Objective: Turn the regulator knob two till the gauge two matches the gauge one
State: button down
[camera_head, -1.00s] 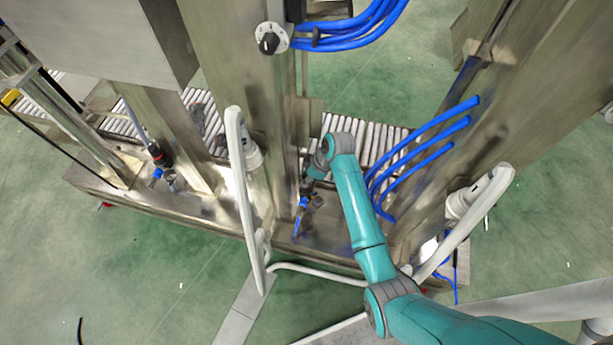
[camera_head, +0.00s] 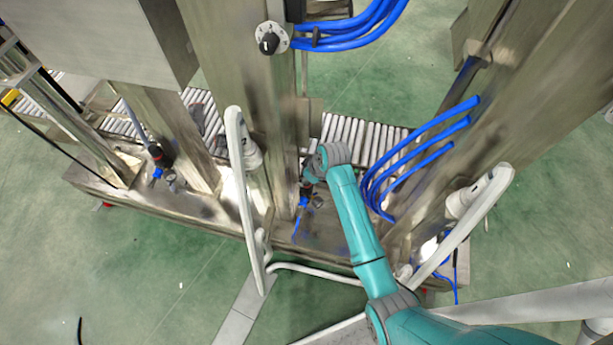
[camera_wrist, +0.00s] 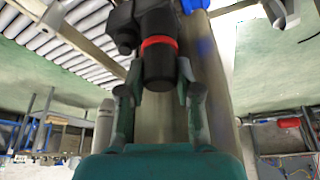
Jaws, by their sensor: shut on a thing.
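In the wrist view a black regulator knob (camera_wrist: 159,68) with a red ring above it sits between the two fingers of my gripper (camera_wrist: 159,76), which is shut on it. In the head view my gripper (camera_head: 308,177) is at the regulator (camera_head: 304,194) by the middle post. A small round gauge (camera_head: 318,201) sits beside that regulator, its dial too small to read. A second regulator (camera_head: 157,155) stands to the left, with its own gauge (camera_head: 171,178) just below it; that dial is unreadable too.
The middle steel post (camera_head: 240,90) rises close to the left of my gripper. Blue hoses (camera_head: 415,150) arch to the right of my arm. White curved rails (camera_head: 240,190) stand in front on both sides. A roller conveyor (camera_head: 365,138) runs behind.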

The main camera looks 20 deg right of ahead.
jog(key=shift+m, duration=0.5)
jog(key=shift+h, duration=0.3)
jog(key=c, duration=0.8)
grip_release()
jog(key=shift+o, duration=0.2)
jog(key=v, duration=1.2)
